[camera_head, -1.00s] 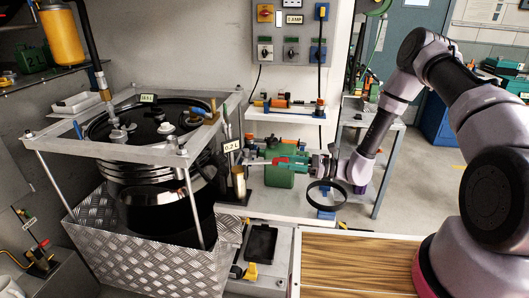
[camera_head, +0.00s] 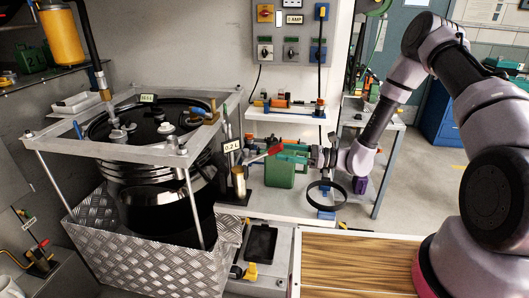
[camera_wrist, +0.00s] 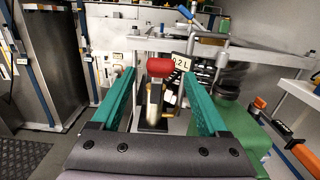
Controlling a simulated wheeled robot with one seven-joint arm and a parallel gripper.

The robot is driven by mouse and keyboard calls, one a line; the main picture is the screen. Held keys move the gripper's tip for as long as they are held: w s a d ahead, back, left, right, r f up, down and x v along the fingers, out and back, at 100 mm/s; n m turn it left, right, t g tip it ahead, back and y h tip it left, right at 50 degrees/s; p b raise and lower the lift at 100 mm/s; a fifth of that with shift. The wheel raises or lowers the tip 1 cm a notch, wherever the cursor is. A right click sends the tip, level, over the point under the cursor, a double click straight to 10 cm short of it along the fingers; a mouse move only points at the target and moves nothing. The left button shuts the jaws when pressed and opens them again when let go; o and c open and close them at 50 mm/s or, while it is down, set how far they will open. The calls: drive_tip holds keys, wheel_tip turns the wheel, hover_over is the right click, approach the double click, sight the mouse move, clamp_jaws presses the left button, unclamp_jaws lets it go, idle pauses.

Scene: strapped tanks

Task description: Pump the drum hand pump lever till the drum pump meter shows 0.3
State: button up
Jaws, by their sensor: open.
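The drum hand pump lever ends in a red grip (camera_head: 275,149), tilted up to the right from the pump's brass cylinder (camera_head: 239,182). In the wrist view the red grip (camera_wrist: 160,67) appears end-on, between the tips of my gripper's teal fingers (camera_wrist: 159,76). My gripper (camera_head: 288,148) is open, just right of the grip in the head view, with gaps on both sides of it. I cannot tell whether the tips reach past its end. The meter sign (camera_head: 232,146) reads 0.2 L; it also shows behind the lever in the wrist view (camera_wrist: 181,62).
A strapped black drum (camera_head: 165,215) stands in a metal frame at the left. A green canister (camera_head: 279,172) stands close below my gripper. A wooden top (camera_head: 350,265) lies clear in front.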

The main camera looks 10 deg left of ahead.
drive_tip(key=d, duration=0.6)
drive_tip(key=shift+s+d+f, duration=0.15)
drive_tip(key=d, duration=1)
drive_tip(key=s+d+r+n+t+h, duration=0.2)
drive_tip(key=s+d+r+n+h, duration=0.2)
drive_tip(key=r, duration=0.8)
drive_tip(key=s+d+r+n+t+h, duration=0.2)
drive_tip(key=s+d+r+n+h, duration=0.2)
drive_tip(key=s+r+h, duration=0.3)
drive_tip(key=s+d+r+n+t+h, duration=0.2)
drive_tip(key=s+r, duration=0.6)
drive_tip(key=r, duration=0.9)
drive_tip(key=d+n+h, duration=0.2)
drive_tip(key=n+h, duration=0.1)
drive_tip(key=n, duration=0.1)
drive_tip(key=shift+s+d+r+t+h, duration=0.2)
drive_tip(key=shift+s+r+t+h, duration=0.05)
drive_tip(key=shift+r+t+h, duration=0.05)
